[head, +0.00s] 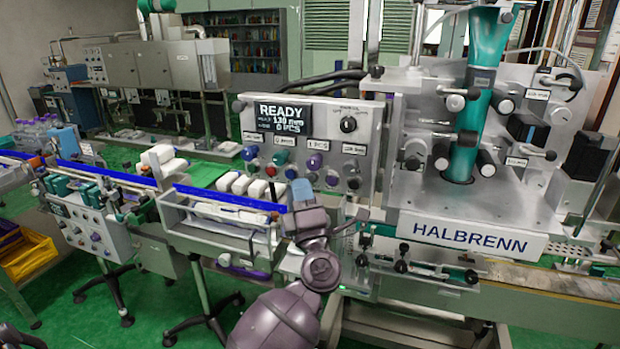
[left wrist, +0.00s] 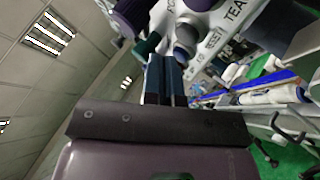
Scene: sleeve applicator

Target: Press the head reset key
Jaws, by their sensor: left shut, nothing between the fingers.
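The control panel (head: 372,125) has a lit screen reading READY and rows of coloured knobs and keys. My left gripper (head: 300,187) is at the panel's lower edge, fingers shut and empty. In the left wrist view its fingertips (left wrist: 164,62) point at the panel. A round grey key (left wrist: 186,38) lies just beyond and right of the tips. A dark green key (left wrist: 147,46) is left of the tips. I cannot tell whether the fingers touch any key.
A purple knob (head: 314,160) and a teal knob (head: 280,157) stick out above the gripper. White blocks (head: 246,186) sit on the conveyor to the left. The HALBRENN machine (head: 470,234) stands to the right, with small clamps and posts along its front.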

